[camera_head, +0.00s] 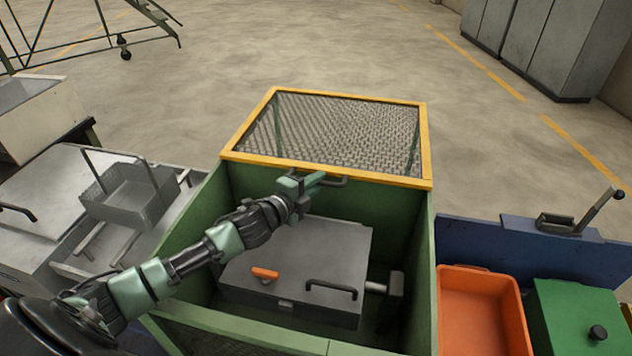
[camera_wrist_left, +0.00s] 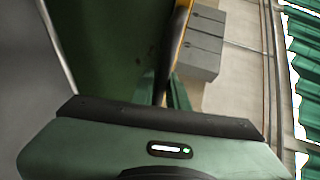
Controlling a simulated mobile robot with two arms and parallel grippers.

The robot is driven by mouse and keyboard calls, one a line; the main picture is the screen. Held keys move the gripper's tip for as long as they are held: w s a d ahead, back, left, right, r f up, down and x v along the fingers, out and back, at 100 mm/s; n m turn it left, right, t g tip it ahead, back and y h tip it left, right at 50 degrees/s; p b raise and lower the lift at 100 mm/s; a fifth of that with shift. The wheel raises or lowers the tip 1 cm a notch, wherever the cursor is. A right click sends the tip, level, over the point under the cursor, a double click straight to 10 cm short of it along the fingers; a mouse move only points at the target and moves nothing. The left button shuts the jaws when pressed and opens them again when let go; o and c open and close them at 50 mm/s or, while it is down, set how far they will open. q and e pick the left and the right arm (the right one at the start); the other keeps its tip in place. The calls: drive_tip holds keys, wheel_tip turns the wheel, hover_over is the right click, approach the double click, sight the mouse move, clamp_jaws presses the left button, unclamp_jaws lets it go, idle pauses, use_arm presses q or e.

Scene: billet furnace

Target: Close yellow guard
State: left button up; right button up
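The yellow guard (camera_head: 428,150) is a yellow frame filled with grey wire mesh, at the far side of the green box (camera_head: 195,215). Its dark handle (camera_head: 335,182) is on the near edge. The front part of the box is uncovered. My left gripper (camera_head: 312,181) is at the left end of the handle. In the left wrist view, the fingertips (camera_wrist_left: 165,92) are slightly apart, with a dark bar and a yellow edge (camera_wrist_left: 181,38) running to them. I cannot tell whether the fingers grip the handle. My right gripper is not in view.
Inside the box is a grey hatch (camera_head: 335,250) with an orange latch (camera_head: 265,273) and a black handle. A wire basket (camera_head: 130,200) stands on the left. An orange bin (camera_head: 482,310) and a green lidded box (camera_head: 580,310) are on the right.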

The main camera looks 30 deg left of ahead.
use_arm(q)
clamp_jaws()
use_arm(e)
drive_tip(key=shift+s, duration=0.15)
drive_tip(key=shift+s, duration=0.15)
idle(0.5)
use_arm(q)
drive_tip(key=shift+s+f, duration=0.15)
drive_tip(key=shift+s, duration=0.05)
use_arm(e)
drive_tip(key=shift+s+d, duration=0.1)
